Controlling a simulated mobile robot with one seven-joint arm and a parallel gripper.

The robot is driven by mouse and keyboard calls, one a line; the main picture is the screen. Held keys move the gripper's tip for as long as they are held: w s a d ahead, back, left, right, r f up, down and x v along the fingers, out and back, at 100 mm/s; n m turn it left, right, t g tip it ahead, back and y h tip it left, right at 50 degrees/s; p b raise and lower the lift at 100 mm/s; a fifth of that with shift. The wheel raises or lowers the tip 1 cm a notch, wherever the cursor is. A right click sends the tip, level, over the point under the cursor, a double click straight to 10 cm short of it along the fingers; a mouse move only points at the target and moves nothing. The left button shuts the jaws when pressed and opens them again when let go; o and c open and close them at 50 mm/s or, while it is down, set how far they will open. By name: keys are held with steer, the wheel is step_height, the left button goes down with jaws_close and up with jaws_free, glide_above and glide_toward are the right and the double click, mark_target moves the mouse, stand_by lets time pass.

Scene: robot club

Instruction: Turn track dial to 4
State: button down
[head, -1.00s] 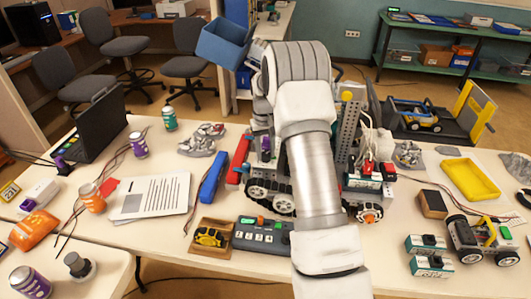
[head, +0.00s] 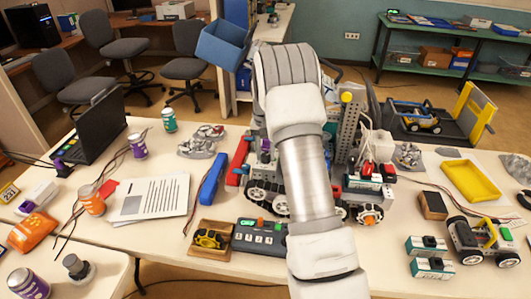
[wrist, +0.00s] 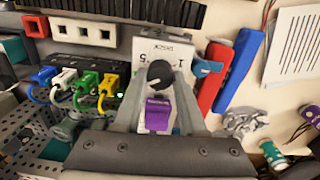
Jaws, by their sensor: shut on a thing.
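The track dial has a round black knob (wrist: 158,73) on a white label plate (wrist: 165,50) in the wrist view. Printing with a 1 and a 5 shows on the plate, but the knob's pointer setting cannot be read. My gripper (wrist: 157,80) is shut on the knob, one finger on each side. A purple block (wrist: 158,113) shows between the fingers, nearer the camera. In the head view my arm hides the dial and my gripper behind it.
The wheeled robot (head: 272,192) stands around the reach area. Blue, green, yellow and white plugs with cables (wrist: 85,84) sit left of the dial in the wrist view. Red (wrist: 208,74) and blue bars (wrist: 238,69) lie to its right. A keypad box (head: 260,238) lies in front.

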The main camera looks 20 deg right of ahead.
mark_target(264, 154)
steer(key=c, duration=0.8)
jaws_free()
steer(key=shift+o, duration=0.2)
step_height(264, 154, up, 18)
steer(key=shift+a+f, duration=0.15)
steer(key=shift+f, duration=0.1)
steer(key=shift+w, duration=0.1)
